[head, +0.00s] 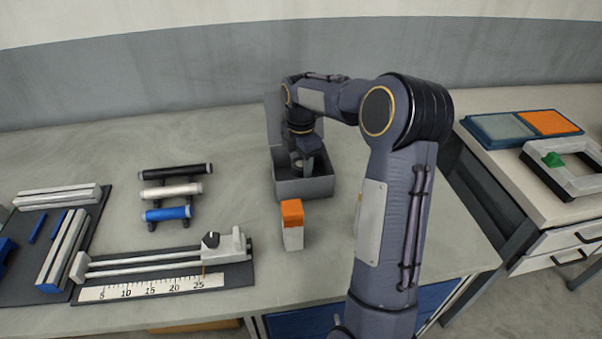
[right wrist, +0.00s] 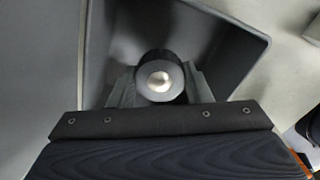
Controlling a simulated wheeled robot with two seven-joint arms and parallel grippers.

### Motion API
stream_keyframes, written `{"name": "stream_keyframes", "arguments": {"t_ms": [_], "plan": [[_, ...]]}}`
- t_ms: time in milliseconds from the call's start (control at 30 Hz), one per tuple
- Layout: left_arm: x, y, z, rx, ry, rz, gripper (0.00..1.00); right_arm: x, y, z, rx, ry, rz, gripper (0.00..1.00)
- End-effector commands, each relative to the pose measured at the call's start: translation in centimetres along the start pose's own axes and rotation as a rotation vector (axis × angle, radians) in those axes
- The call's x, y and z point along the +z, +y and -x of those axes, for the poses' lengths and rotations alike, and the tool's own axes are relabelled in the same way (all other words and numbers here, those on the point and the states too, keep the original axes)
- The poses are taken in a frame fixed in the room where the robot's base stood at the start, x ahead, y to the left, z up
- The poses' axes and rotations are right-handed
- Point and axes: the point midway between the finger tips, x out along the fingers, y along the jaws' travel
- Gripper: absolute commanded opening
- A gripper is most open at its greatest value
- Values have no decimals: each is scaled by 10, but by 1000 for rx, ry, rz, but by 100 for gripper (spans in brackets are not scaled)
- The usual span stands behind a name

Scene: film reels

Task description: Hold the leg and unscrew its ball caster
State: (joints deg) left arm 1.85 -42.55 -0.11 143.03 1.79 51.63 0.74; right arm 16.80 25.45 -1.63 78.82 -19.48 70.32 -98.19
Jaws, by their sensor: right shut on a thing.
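My right gripper (head: 306,165) reaches down into an open grey box (head: 305,189) at the middle of the table. In the right wrist view its two fingers (right wrist: 162,88) are shut on a short dark round piece with a shiny pale centre, which looks like the ball caster (right wrist: 158,78). The caster is over or inside the box (right wrist: 225,50); its height above the floor of the box cannot be told. I cannot make out a leg for certain in either view. My left gripper is not in view.
An orange-and-white block (head: 292,226) stands in front of the box. A rack with black, white and blue rollers (head: 172,190) is to the left. A ruler fixture (head: 160,270) lies at the front left. A side bench (head: 510,180) is at the right.

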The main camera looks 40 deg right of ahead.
Motion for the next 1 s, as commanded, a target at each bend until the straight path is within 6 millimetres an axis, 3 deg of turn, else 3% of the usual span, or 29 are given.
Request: {"name": "stream_keyframes", "arguments": {"t_ms": [233, 600, 633, 700, 800, 1000], "plan": [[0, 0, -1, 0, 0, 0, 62, 0, 0, -32, -2, 0, 0, 17], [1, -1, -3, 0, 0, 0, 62, 0, 0, -38, 0, 0, -1, 17], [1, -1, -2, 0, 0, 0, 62, 0, 0, -37, 0, 0, 0, 47], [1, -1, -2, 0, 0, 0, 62, 0, 0, -37, 0, 0, -1, 56], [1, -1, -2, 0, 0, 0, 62, 0, 0, -37, 0, 0, -1, 66], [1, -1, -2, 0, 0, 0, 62, 0, 0, -37, 0, 0, 0, 66]]}}
